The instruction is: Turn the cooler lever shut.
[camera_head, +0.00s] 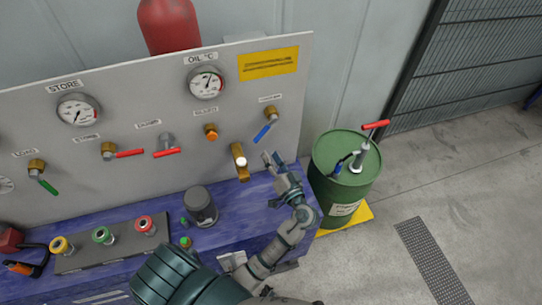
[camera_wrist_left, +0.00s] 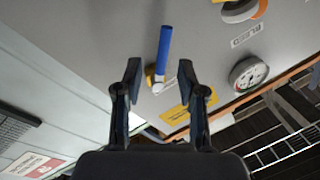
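The blue lever (camera_head: 262,133) sits on a brass valve (camera_head: 271,112) at the right end of the grey panel, under a small label too blurred to read. It slants down and to the left from the valve. In the left wrist view the blue lever (camera_wrist_left: 165,52) shows ahead, between the lines of the two fingers. My left gripper (camera_head: 271,160) is below the lever in the head view, apart from it. In the left wrist view its fingers (camera_wrist_left: 158,78) are spread with nothing between them. My right gripper is not in view.
A brass fitting with a pale tip (camera_head: 240,161) sticks out just left of my left gripper. The blue bench (camera_head: 232,207) lies below the panel (camera_head: 130,90). A green drum (camera_head: 342,185) with a red-handled pump stands to the right. A dark cylinder (camera_head: 201,206) stands on the bench.

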